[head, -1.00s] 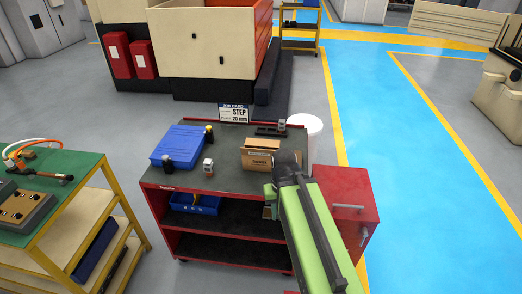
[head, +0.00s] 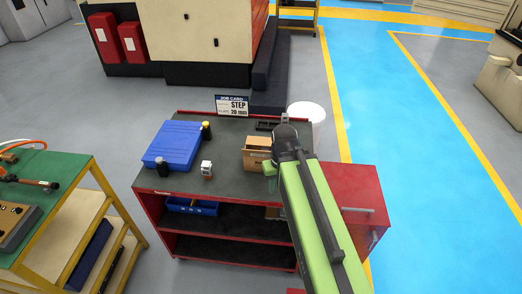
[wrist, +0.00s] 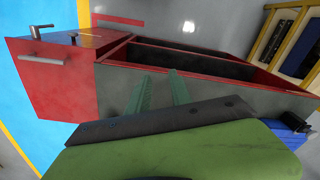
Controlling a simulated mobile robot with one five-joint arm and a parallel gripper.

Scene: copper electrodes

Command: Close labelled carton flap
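A brown cardboard carton (head: 256,153) stands on the dark top of a red cart (head: 228,184) in the head view. Its right side is partly hidden behind my arm. The exact state of its flap is too small to tell, and its label is not readable. My gripper (head: 269,169) is at the carton's front right corner in the head view; I cannot tell whether it touches. In the wrist view my gripper (wrist: 160,76) shows two green fingers apart with nothing between them. The carton does not show in the wrist view.
On the cart are a blue case (head: 173,144), dark bottles, a small block-like item (head: 206,169) and a job card (head: 232,105). A red cabinet (head: 350,195) adjoins the right side. A white bin (head: 306,118) stands behind. A green-topped bench (head: 50,180) is at left.

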